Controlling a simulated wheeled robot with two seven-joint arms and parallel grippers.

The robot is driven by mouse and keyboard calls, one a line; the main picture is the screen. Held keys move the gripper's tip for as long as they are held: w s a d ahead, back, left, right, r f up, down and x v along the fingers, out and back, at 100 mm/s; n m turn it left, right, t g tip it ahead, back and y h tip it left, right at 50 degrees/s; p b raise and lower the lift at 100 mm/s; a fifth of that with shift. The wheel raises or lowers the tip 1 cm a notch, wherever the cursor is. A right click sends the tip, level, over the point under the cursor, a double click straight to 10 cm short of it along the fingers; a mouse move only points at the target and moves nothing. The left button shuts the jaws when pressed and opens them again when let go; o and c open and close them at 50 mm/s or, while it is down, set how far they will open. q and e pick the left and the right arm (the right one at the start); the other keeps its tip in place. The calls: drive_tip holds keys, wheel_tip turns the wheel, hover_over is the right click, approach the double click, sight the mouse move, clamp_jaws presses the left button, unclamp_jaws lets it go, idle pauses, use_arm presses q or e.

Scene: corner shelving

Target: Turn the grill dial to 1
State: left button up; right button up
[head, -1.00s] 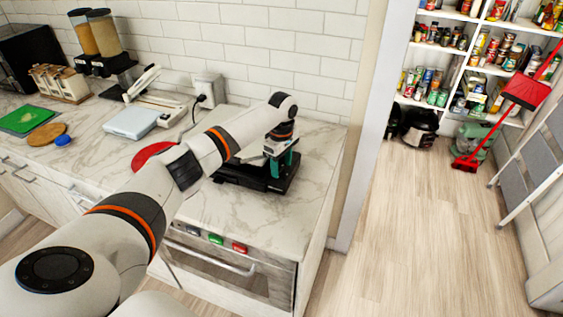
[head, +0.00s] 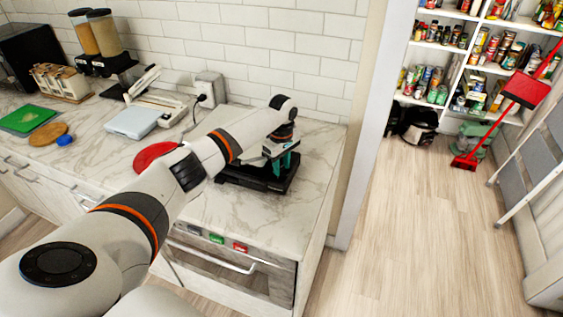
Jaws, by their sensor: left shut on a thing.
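The grill (head: 260,182) is a low black appliance on the marble counter, near its right end. My left arm reaches in from the left, and my left gripper (head: 280,165), with teal fingers, is down at the grill. The gripper is shut on a small part there, which looks to be the grill dial. The dial itself is hidden behind the fingers, so its number cannot be read. My right gripper is not in view.
A red round board (head: 155,156) lies left of the grill, partly behind my arm. A white scale-like device (head: 132,121) and a wall socket (head: 209,89) are behind. An oven front (head: 225,262) is below the counter. Open floor (head: 420,240) lies to the right.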

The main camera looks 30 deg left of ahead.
sight(281, 168)
use_arm(q)
drive_tip(key=o, duration=1)
drive_tip(key=shift+r, duration=0.15)
wheel_tip(281, 168, up, 12)
drive_tip(key=b, duration=0.3)
